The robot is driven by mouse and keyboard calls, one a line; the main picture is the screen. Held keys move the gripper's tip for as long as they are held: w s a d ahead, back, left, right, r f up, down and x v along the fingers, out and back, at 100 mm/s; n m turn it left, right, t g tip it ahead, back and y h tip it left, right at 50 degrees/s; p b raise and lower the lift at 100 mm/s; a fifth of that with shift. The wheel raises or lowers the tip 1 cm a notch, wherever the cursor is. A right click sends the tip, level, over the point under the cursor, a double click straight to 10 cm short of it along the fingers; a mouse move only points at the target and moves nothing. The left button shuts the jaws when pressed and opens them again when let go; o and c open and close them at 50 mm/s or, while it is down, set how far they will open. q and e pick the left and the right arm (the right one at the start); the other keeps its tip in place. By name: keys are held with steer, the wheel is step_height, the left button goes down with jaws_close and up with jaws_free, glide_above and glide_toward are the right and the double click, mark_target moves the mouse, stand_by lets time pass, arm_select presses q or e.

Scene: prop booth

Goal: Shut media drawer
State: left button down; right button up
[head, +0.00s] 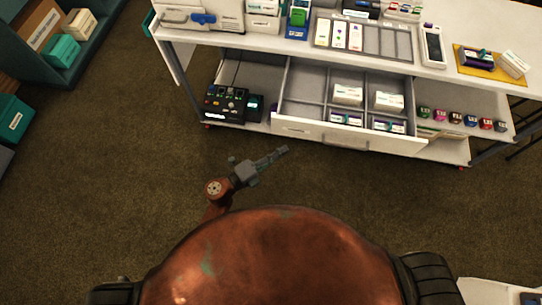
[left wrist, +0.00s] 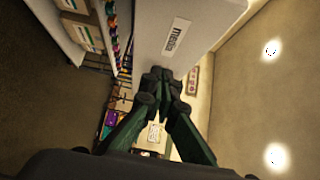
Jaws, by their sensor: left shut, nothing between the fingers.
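The media drawer (head: 312,132) is pulled out below the white counter, its divided inside showing white boxes and dark-and-white packs in the right compartments. Its white front has a grey handle (head: 346,145). In the left wrist view the white panel with a "media" label (left wrist: 176,37) fills the upper middle. My left gripper (head: 284,150) is shut and empty, in front of the left part of the drawer front. In the left wrist view its fingertips (left wrist: 161,74) meet at the panel's edge; I cannot tell whether they touch it. My right gripper is not in view.
A black device with knobs (head: 228,103) sits on the lower shelf left of the drawer. Several coloured rolls (head: 455,117) line the shelf to the right. The counter (head: 300,55) above holds a sectioned tray (head: 375,40). Brown carpet before the drawer is clear.

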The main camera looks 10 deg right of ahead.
mark_target(299, 132)
arm_select(q)
steer(key=w+d, duration=0.1)
steer(key=w, duration=0.1)
steer(key=w+d+b, duration=0.1)
steer(key=w+d, duration=0.1)
steer(key=shift+w+d+f, duration=0.1)
steer(key=shift+d+f, duration=0.05)
steer(key=shift+w+d, duration=0.15)
steer(key=shift+w, duration=0.4)
